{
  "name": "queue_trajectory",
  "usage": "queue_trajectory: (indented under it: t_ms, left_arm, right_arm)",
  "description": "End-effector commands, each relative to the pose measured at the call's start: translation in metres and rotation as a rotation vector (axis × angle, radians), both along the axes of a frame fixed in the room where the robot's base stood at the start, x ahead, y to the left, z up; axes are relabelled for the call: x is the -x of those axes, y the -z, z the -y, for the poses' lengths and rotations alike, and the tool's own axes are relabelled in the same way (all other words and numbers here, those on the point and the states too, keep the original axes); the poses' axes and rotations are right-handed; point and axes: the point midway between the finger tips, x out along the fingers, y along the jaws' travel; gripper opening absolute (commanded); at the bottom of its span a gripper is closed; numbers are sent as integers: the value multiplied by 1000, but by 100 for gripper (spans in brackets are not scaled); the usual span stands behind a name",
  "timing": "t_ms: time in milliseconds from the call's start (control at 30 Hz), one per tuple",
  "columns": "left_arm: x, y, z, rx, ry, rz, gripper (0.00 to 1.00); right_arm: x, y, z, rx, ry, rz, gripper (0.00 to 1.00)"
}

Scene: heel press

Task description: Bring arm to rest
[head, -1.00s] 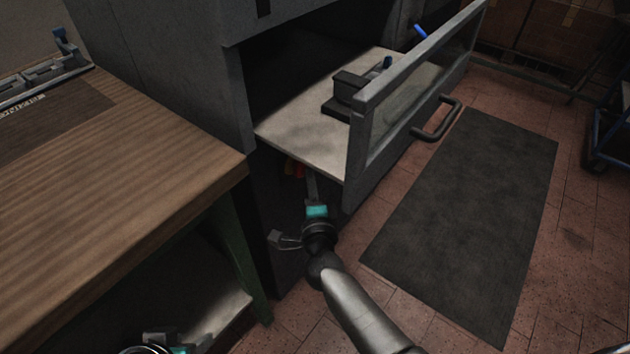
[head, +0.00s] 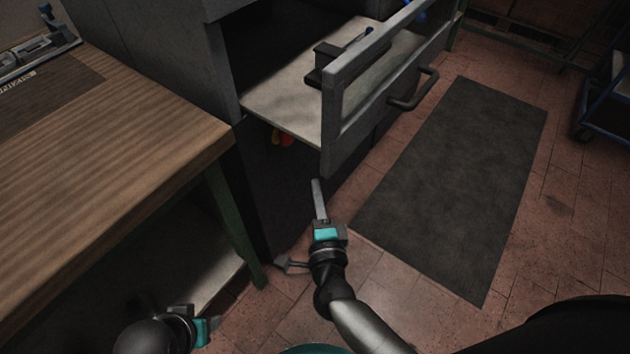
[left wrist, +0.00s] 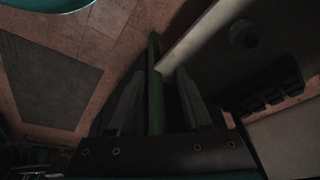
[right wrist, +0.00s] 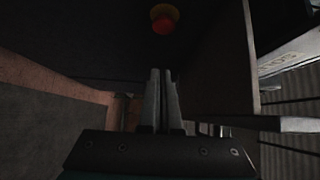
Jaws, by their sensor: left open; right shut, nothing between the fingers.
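My right gripper (head: 318,190) is in front of the machine, below its open drawer-like door, in the head view. Its fingers are together and empty, also in the right wrist view (right wrist: 164,75). My left gripper (head: 205,330) is low at the bottom left of the head view, beside the workbench's lower shelf. In the left wrist view its two fingers (left wrist: 157,85) are apart with nothing gripped; a green bench leg (left wrist: 155,90) shows in the gap behind them.
The grey machine (head: 165,70) has its windowed door (head: 330,120) pulled out, with a handle (head: 415,92). A red and yellow button (right wrist: 164,20) sits under it. The wooden workbench (head: 110,160) stands left. A dark mat (head: 450,190) lies on open tiled floor; a blue cart (head: 600,110) stands right.

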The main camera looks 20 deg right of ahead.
Motion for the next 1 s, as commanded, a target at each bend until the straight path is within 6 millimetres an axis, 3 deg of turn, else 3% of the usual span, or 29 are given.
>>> queue_trajectory:
  t_ms: [500, 633, 833, 1000]
  left_arm:
    - [0, 0, 0, 0, 0, -1, 50]
    - [0, 10, -1, -4, 1, -12, 50]
    - [4, 49, -8, -18, 5, -39, 50]
    - [17, 85, -17, -31, 7, -59, 50]
  right_arm:
    - [0, 1, 0, 7, -2, -3, 0]
    - [2, 10, -2, 80, -37, -43, 0]
    - [21, 55, -7, 369, -195, -215, 0]
    - [54, 105, -2, 641, -368, -394, 0]
